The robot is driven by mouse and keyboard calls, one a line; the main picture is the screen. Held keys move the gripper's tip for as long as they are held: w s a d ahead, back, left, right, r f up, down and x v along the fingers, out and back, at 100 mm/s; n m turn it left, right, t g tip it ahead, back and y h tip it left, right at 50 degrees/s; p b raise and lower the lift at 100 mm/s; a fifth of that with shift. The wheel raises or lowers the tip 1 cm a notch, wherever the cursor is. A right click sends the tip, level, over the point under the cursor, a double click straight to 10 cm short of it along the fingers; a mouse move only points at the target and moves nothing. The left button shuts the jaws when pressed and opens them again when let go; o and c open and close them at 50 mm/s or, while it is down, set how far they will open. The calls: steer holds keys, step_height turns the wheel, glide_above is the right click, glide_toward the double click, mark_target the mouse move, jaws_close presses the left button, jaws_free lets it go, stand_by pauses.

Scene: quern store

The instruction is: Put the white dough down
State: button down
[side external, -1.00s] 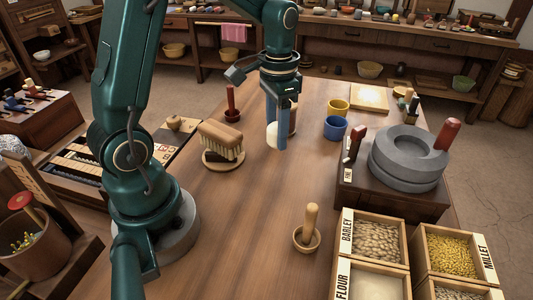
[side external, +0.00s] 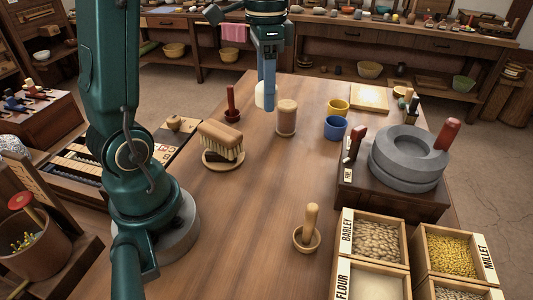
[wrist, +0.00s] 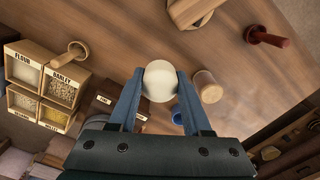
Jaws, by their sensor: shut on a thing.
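The white dough (wrist: 160,82) is a pale round ball between the two blue fingers of my gripper (wrist: 155,90) in the wrist view. My gripper (side external: 267,92) is shut on it. In the side view the dough (side external: 260,95) shows partly behind the fingers, near the far part of the wooden table (side external: 240,190). It appears to be held above the table, but the exact height is hard to tell.
A wooden cylinder (side external: 286,118) stands just right of my gripper, a red-handled tool (side external: 232,105) to its left. Yellow (side external: 339,107) and blue (side external: 335,127) cups, a stone quern (side external: 405,160) and grain boxes (side external: 375,240) are at right. The table's middle is clear.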

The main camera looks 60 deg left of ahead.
steer(key=d+m, duration=0.7)
steer(key=d, duration=0.6)
steer(key=m, duration=0.8)
glide_above(295, 292)
step_height(295, 292, down, 12)
steer(key=shift+r, duration=0.25)
steer(key=shift+f, duration=2.1)
steer(key=shift+f, duration=0.15)
steer(key=shift+c, duration=1.7)
jaws_free()
